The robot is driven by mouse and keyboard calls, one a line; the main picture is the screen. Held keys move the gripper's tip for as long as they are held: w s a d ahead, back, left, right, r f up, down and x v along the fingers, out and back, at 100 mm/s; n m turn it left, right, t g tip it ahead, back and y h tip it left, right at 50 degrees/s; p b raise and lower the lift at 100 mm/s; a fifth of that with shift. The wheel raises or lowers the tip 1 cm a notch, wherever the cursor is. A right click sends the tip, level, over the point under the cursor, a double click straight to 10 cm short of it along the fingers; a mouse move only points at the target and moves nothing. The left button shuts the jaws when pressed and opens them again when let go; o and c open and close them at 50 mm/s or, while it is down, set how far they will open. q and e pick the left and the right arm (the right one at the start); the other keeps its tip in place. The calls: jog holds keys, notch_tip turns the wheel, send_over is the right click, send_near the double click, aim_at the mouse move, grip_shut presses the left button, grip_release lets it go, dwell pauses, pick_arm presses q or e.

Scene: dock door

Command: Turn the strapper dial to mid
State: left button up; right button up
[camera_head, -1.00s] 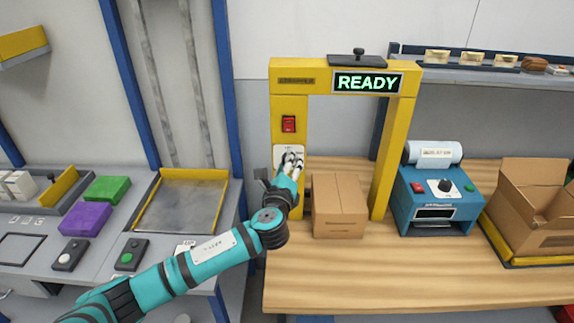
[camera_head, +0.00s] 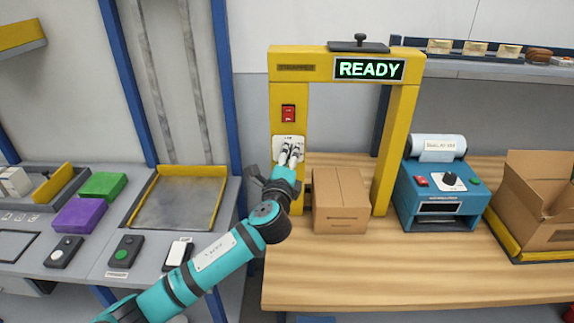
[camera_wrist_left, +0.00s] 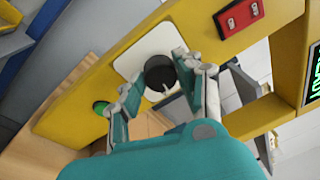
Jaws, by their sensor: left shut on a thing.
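The strapper is a yellow arch (camera_head: 288,75) with a lit READY sign (camera_head: 369,69). Its dial (camera_wrist_left: 160,73) is a round black knob on a white plate (camera_wrist_left: 133,62) on the left post, below a red switch (camera_head: 288,113). The plate also shows in the head view (camera_head: 279,143), where my fingers hide the dial. My left gripper (camera_head: 289,154) is at the plate. In the left wrist view my left gripper (camera_wrist_left: 158,78) has its fingers on either side of the knob, shut on it. The dial's marks cannot be read. My right gripper is not in view.
A closed carton (camera_head: 340,199) stands under the arch. A blue machine (camera_head: 437,203) with its own black knob and an open carton (camera_head: 540,195) stand to the right. A green button (camera_wrist_left: 101,107) is low on the post. The front of the wooden bench (camera_head: 400,275) is clear.

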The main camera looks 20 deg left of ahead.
pick_arm(q)
jog(key=shift+f+n+t+y+b, duration=0.15)
jog(key=shift+n+y+b, duration=0.15)
jog(key=shift+n+b, duration=1.55)
jog(key=shift+f+n+t+y+b, duration=0.15)
jog(key=shift+n+y+b, duration=0.15)
jog(key=shift+n+b, duration=1.5)
jog(key=shift+r+n+p, duration=0.1)
jog(key=shift+n+p, duration=0.3)
jog(key=shift+n, duration=0.25)
jog(key=o, duration=1.2)
jog(key=shift+c, duration=0.2)
jog(key=shift+s+d, duration=0.1)
jog(key=v, duration=1.1)
jog(key=shift+s, duration=0.4)
jog(key=shift+d, duration=0.1)
